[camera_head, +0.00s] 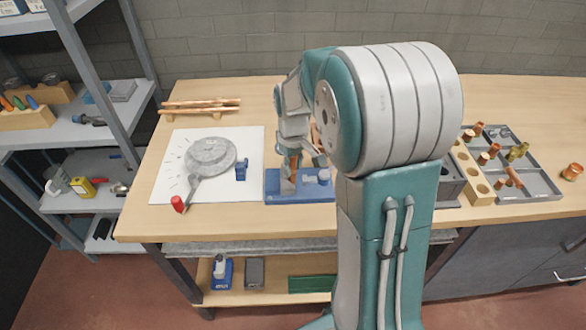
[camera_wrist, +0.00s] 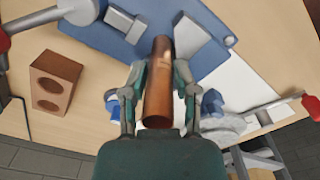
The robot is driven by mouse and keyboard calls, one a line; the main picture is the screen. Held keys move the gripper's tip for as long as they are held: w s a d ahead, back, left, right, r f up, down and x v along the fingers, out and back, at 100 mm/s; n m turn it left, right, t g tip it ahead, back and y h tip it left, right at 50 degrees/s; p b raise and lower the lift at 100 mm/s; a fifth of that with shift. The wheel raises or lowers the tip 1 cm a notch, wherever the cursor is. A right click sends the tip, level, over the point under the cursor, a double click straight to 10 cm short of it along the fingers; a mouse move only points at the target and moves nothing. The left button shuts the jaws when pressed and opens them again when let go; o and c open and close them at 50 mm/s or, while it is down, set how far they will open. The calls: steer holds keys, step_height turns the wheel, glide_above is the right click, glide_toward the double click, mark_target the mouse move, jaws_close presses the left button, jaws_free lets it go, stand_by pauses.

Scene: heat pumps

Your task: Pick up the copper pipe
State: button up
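The copper pipe (camera_wrist: 158,85) is a short orange-brown tube. In the wrist view it lies between the two fingers of my gripper (camera_wrist: 160,75), its open end toward my palm. A finger stands on each side of it, with a narrow gap visible near the tips, so the gripper looks open around it. In the head view the pipe (camera_head: 292,166) rises upright from the blue vise-like fixture (camera_head: 284,189) on the bench. My gripper (camera_head: 299,152) is over the fixture from above. My arm hides part of the area to its right.
A white sheet with a round grey tool (camera_head: 210,156) and a red-tipped handle (camera_head: 178,204) lies left of the fixture. Copper rods (camera_head: 202,105) rest behind it. A wooden block with holes (camera_head: 474,178) and a grey tray (camera_head: 520,165) of fittings stand at right.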

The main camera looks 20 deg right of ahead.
steer(key=shift+a, duration=0.4)
jaws_close()
steer(key=shift+d+r, duration=0.1)
steer(key=shift+d+r, duration=0.1)
steer(key=shift+r, duration=0.4)
step_height(320, 180, up, 2)
steer(key=shift+r, duration=0.25)
steer(key=s+d+r, duration=0.2)
steer(key=s+r, duration=0.7)
steer(key=s, duration=0.4)
steer(key=shift+s+d+r, duration=0.25)
steer(key=shift+s, duration=0.15)
